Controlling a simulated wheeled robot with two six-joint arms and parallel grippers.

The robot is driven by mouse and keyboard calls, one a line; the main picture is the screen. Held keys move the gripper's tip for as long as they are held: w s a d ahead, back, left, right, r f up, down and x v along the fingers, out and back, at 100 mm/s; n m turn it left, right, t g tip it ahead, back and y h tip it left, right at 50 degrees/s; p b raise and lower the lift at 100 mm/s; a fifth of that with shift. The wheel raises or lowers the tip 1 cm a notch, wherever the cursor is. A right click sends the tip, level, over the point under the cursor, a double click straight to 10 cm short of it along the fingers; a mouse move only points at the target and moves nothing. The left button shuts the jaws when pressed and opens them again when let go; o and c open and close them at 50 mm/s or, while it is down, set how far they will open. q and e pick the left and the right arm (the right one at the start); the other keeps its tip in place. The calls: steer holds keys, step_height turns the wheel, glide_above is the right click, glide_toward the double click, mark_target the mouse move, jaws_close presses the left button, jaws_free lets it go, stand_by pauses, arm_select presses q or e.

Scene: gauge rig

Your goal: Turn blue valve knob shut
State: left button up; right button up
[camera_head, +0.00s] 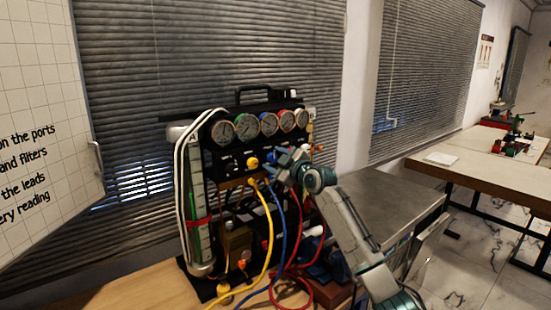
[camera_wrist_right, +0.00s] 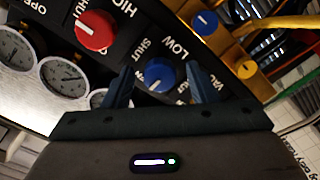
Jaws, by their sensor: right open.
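The blue valve knob (camera_wrist_right: 159,75) is round and sits on the black panel near the words SHUT and LOW. My right gripper (camera_wrist_right: 164,88) is open, one finger on each side of the knob, with gaps visible. I cannot tell how deep the fingertips reach. In the head view my right gripper (camera_head: 281,160) is at the front of the gauge rig (camera_head: 228,160) and hides the blue knob. My left gripper is not in view.
A red knob (camera_wrist_right: 95,30) sits beside the blue one. The rig has a row of several gauges (camera_head: 269,124) and a yellow knob (camera_head: 252,163). A yellow hose (camera_head: 268,245), a blue hose (camera_head: 283,235) and red hoses (camera_head: 298,232) hang below. A metal cart (camera_head: 385,200) stands right.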

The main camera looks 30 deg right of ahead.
steer(key=c, duration=1)
steer(key=shift+o, duration=0.2)
